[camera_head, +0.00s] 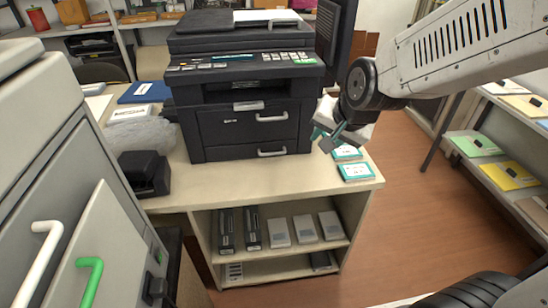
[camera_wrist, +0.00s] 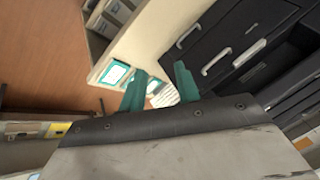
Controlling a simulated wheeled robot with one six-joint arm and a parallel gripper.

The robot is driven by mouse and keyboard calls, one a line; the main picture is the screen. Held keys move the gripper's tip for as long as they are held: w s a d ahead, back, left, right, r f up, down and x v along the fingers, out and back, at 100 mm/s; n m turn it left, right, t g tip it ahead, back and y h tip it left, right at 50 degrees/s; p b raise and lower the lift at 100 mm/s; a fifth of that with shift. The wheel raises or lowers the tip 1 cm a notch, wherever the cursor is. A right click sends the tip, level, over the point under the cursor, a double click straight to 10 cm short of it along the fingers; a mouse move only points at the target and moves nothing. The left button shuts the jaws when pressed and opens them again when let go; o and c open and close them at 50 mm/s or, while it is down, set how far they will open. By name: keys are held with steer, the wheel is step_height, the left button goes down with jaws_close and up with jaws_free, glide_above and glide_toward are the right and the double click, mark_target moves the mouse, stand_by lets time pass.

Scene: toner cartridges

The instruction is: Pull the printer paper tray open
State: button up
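The black printer (camera_head: 245,90) stands on the desk in the head view. Its front has two drawer fronts, an upper one with a light handle (camera_head: 272,117) and a lower one with a similar handle (camera_head: 271,152). Both fronts look shut and flush. My gripper (camera_head: 332,138) is to the right of the printer front, apart from both handles. In the wrist view its two green fingers (camera_wrist: 161,88) are spread with nothing held between them. That view also shows the lower handle (camera_wrist: 189,34) and the upper handle (camera_wrist: 248,53) beyond the fingers.
Teal-and-white boxes (camera_head: 357,171) lie at the desk's right end, below my gripper. A black device (camera_head: 145,173) sits left of the printer. The desk (camera_head: 225,180) has a bare strip before the printer. Shelves below hold cartridges (camera_head: 279,232). A grey cabinet (camera_head: 60,180) stands at left.

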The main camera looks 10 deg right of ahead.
steer(key=w+a+f+m+t, duration=0.2)
steer(key=w+f+m+t, duration=0.1)
steer(key=f, duration=0.3)
steer(key=w+a+f+m+t+h, duration=0.1)
steer(key=w+a+f+m+t, duration=0.1)
steer(key=w+f, duration=0.4)
steer(key=w+a+f+m+t, duration=0.3)
steer(key=f+m, duration=0.3)
steer(key=f, duration=0.2)
steer(key=shift+w+a+t+h, duration=0.3)
steer(key=shift+w+a, duration=0.35)
steer(key=shift+w, duration=0.15)
steer(key=shift+s+f+m+t, duration=0.15)
steer(key=shift+f+m+t, duration=0.15)
steer(key=shift+f, duration=0.15)
steer(key=x, duration=0.7)
steer(key=shift+w, duration=0.35)
jaws_close()
